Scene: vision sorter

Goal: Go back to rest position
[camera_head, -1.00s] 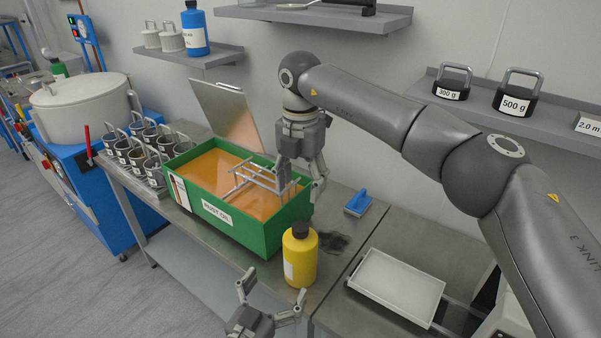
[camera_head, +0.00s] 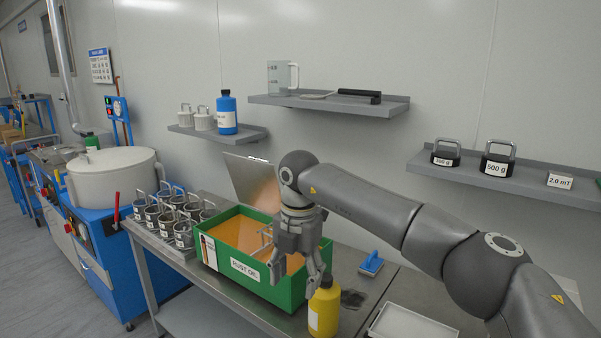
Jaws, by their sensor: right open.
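My right gripper (camera_head: 295,284) hangs fingers down in front of the right part of the green RUST OIL box (camera_head: 245,268), with its jaws open. I see nothing held between its fingers. The box holds orange liquid (camera_head: 236,232), and its lid (camera_head: 252,185) stands raised at the back. A metal wire rack (camera_head: 264,238) in the box is mostly hidden behind the gripper. A yellow bottle (camera_head: 324,308) with a black cap stands to the right of the fingers, cut by the lower picture edge. My left gripper is out of view.
Several metal-handled cups (camera_head: 184,233) stand left of the box on the metal table. A blue-handled block (camera_head: 371,264) and a pale tray (camera_head: 412,326) lie to the right. Wall shelves (camera_head: 345,103) carry a clear jug (camera_head: 281,77) and black weights (camera_head: 495,165).

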